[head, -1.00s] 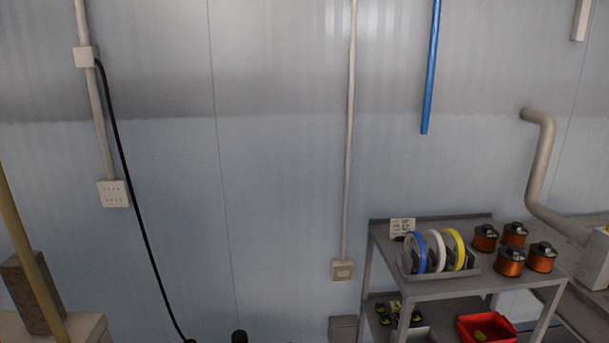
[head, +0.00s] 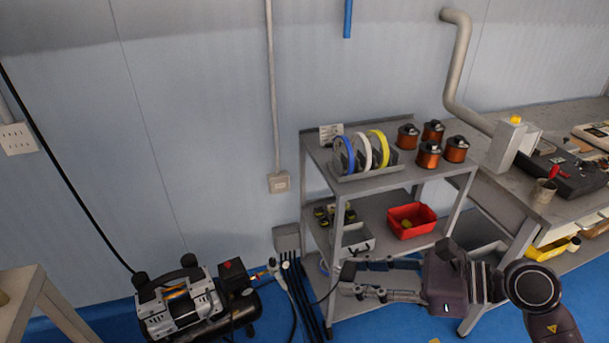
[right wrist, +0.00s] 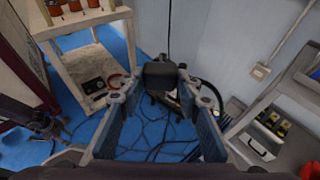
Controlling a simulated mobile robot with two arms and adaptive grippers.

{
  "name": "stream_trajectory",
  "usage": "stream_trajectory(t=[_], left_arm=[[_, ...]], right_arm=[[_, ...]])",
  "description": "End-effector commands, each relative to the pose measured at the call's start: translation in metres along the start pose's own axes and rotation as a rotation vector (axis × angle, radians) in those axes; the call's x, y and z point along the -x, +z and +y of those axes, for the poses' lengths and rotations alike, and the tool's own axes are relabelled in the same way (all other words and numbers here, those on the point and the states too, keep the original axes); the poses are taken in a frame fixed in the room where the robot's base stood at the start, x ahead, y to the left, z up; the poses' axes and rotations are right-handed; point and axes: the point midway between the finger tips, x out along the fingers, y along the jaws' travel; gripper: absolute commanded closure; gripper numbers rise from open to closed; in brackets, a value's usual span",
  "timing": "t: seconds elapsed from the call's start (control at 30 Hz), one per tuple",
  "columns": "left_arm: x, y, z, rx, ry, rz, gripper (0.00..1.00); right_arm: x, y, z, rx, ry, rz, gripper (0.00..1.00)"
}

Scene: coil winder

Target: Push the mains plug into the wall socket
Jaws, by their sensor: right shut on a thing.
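The wall socket (head: 280,182) is a small beige box on the wall at the foot of a thin vertical conduit, left of the shelf cart. In the right wrist view the socket (right wrist: 261,72) is at the upper right. My right gripper (head: 346,279) is in front of the cart's lower part, below and to the right of the socket and apart from it. The right wrist view shows a black block, the mains plug (right wrist: 161,74), between its fingertips. Its prongs are not visible. My left gripper is not in the head view.
The grey shelf cart (head: 384,174) holds tape reels, copper coils and a red bin (head: 411,220). An air compressor (head: 181,303) stands on the blue floor at lower left. Cables and hoses (head: 296,292) run near the wall. A workbench (head: 553,205) is at right.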

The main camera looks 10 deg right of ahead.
Motion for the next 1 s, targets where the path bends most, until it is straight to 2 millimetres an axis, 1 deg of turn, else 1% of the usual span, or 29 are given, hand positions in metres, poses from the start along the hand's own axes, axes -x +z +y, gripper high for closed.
stream_trajectory(t=[0.13,0.27,0.5,1.0], left_arm=[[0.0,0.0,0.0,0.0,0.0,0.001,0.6],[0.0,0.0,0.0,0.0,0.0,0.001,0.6],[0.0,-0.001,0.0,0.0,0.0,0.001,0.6],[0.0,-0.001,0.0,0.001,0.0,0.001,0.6]], right_arm=[[-0.002,0.004,0.001,0.01,0.017,-0.001,0.9],[-0.009,0.014,0.008,0.036,0.079,-0.001,0.9],[-0.028,0.042,0.027,0.103,0.248,-0.001,0.9],[-0.061,0.088,0.062,0.214,0.542,-0.001,0.9]])
